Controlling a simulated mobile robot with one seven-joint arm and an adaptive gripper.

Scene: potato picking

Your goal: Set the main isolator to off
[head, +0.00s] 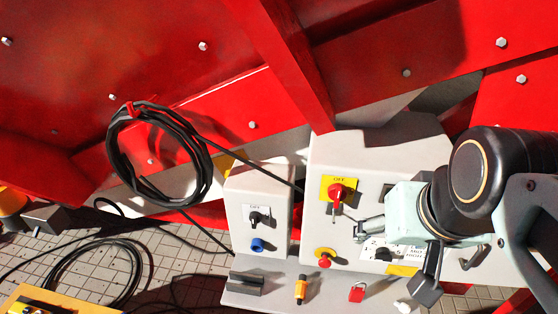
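A red rotary switch (336,191) on a yellow plate stands on the front of the larger grey cabinet (330,150) in the head view. It looks like the main isolator. The word at the plate's top seems to read OFF; the handle's exact setting is too small to tell. My gripper (366,230) is just right of and below the switch, in front of the cabinet, with a visible gap to the handle. It appears to hold nothing. The finger spacing is unclear from this angle, and my arm hides the cabinet's right part.
A smaller grey box (262,180) at left carries a black rotary switch (259,217) and a blue connector (257,244). A red-and-yellow button (324,258) sits below the isolator. The shelf holds an orange-and-black item (301,289) and a red padlock (357,292). Coiled black cable (113,165) hangs left.

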